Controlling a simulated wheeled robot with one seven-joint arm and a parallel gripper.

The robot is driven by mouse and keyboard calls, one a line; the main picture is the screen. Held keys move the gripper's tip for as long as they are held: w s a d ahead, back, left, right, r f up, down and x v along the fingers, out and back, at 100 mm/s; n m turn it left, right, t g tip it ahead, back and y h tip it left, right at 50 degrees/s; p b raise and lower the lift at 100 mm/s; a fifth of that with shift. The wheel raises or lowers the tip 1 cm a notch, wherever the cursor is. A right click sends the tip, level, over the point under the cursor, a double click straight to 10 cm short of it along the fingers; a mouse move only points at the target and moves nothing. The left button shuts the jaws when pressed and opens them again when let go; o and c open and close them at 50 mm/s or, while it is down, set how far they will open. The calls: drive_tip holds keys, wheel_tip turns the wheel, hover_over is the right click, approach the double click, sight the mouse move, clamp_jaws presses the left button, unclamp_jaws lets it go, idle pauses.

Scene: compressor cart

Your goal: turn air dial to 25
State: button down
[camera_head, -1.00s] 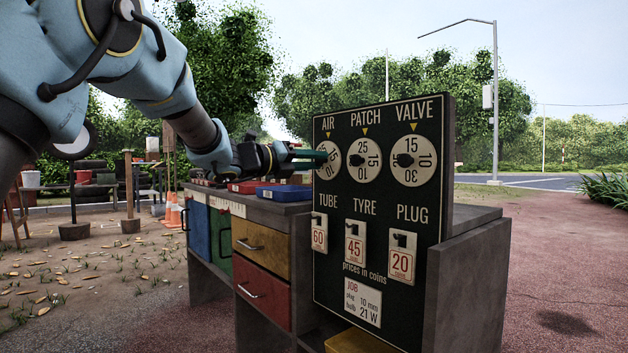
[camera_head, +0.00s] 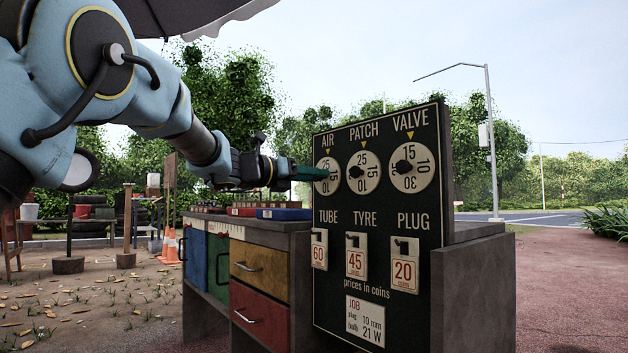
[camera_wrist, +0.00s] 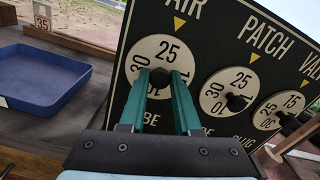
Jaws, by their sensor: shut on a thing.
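The air dial (camera_head: 328,174) is a white disc at the left of the dark price board (camera_head: 380,265). In the wrist view the air dial (camera_wrist: 163,66) shows 25 at its top, near the yellow pointer (camera_wrist: 180,23), with 30 at the left. My gripper (camera_head: 318,172) reaches the air dial from the left. In the wrist view my gripper's (camera_wrist: 161,80) two green fingers are on either side of the dark knob (camera_wrist: 160,77), shut on it. The fingers hide the lower part of the dial and part of its right side.
The patch dial (camera_head: 364,172) and valve dial (camera_head: 411,168) sit right of the air dial. Price tags (camera_head: 355,255) hang below. A blue tray (camera_wrist: 40,78) lies on the bench left of the board. Drawers (camera_head: 260,275) are below the bench.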

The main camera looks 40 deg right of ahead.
drive_tip(key=c, duration=0.6)
unclamp_jaws()
drive_tip(key=a+p, duration=0.1)
drive_tip(key=a, duration=0.6)
drive_tip(key=a+p, duration=0.1)
drive_tip(key=a, duration=0.2)
drive_tip(key=shift+w+a+p, duration=0.3)
drive_tip(key=shift+a, duration=0.1)
